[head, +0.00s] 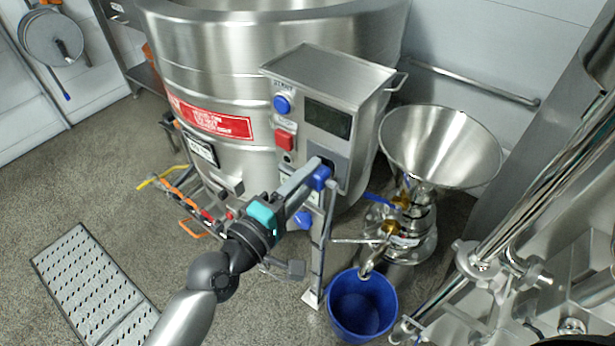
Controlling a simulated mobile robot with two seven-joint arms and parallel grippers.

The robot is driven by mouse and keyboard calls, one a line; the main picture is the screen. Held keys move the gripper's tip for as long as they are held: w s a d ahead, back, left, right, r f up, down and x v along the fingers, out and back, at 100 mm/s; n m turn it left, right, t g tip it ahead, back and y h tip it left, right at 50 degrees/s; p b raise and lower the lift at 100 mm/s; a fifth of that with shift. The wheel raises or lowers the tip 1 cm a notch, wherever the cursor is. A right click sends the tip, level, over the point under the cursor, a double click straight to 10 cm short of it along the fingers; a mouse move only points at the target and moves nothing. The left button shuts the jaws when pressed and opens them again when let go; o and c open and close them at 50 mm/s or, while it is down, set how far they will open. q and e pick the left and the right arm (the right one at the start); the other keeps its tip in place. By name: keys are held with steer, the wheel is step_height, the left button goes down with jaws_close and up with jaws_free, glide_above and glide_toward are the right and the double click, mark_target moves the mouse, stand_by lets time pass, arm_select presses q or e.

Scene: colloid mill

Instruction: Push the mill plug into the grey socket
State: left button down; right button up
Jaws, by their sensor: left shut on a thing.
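My left gripper (312,182) reaches in from the lower left and is shut on the blue mill plug (320,178). The plug is at the lower front of the steel control box (330,75), right at the grey socket (341,166). The gripper and plug cover part of the socket. I cannot tell whether the plug is inside the socket or just in front of it. The colloid mill (410,225) with its wide steel funnel (440,140) stands to the right. My right gripper is not in view.
A large steel kettle (235,75) stands behind the arm. The box carries a blue button (282,104) and a red switch (285,139). Another blue fitting (303,220) sits below the plug. A blue bucket (362,305) stands below the mill. A perforated step (90,280) lies at left.

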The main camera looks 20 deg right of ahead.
arm_select(q)
steer(key=shift+w+d, duration=0.35)
steer(key=shift+d, duration=0.1)
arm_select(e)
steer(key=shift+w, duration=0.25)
arm_select(q)
steer(key=shift+c, duration=1.4)
jaws_free()
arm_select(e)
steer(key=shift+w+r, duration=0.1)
arm_select(q)
steer(key=shift+s+a, duration=0.1)
steer(key=shift+a, duration=0.1)
steer(key=b+v, duration=0.1)
steer(key=v, duration=1.3)
steer(key=shift+s+a, duration=0.25)
steer(key=shift+s, duration=0.05)
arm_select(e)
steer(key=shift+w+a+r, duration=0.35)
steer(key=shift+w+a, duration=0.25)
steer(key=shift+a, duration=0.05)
